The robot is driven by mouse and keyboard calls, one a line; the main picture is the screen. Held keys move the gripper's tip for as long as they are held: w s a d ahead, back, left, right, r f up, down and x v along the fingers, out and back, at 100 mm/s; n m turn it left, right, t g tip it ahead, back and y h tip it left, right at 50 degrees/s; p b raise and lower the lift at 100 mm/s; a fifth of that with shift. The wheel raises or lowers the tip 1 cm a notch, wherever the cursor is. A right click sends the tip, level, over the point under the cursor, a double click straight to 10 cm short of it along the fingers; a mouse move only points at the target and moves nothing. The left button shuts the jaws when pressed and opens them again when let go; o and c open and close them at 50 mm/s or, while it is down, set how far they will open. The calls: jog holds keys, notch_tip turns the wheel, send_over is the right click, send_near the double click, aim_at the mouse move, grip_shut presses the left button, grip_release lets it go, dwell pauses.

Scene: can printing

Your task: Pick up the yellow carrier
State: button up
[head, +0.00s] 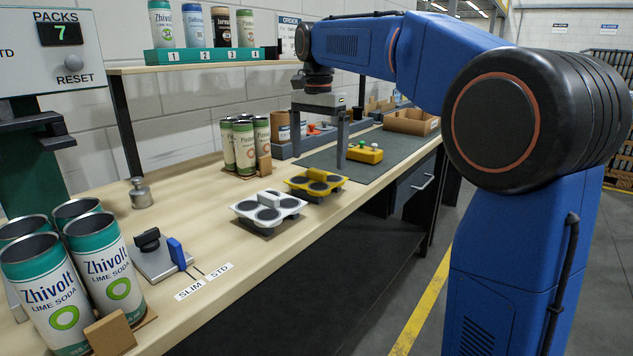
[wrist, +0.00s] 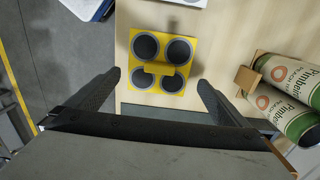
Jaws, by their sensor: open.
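The yellow carrier (head: 328,181) sits on the workbench, to the right of a white carrier (head: 268,198) of the same shape. In the wrist view the yellow carrier (wrist: 158,87) lies flat, with dark round cups and a raised yellow handle across its middle. My gripper (head: 344,140) hangs above the bench, behind and right of the yellow carrier. In the wrist view my gripper (wrist: 160,82) is open, and its two fingers stand apart on either side below the carrier's handle. Nothing is between the fingers.
Several green-topped cans (head: 245,143) stand behind the carriers. A yellow button box (head: 364,153) sits on the grey mat (head: 392,148). More Zhivolt cans (head: 105,262), a slide gauge (head: 163,258) and a metal weight (head: 140,192) are at the left.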

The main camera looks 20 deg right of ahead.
aim_at(317, 171)
jog(key=shift+s+a+f, duration=0.15)
jog(key=shift+f, duration=1.25)
jog(key=shift+s+a+f, duration=0.1)
jog(key=shift+s+f, duration=0.05)
jog(key=shift+f, duration=1.2)
jog(key=c, duration=0.7)
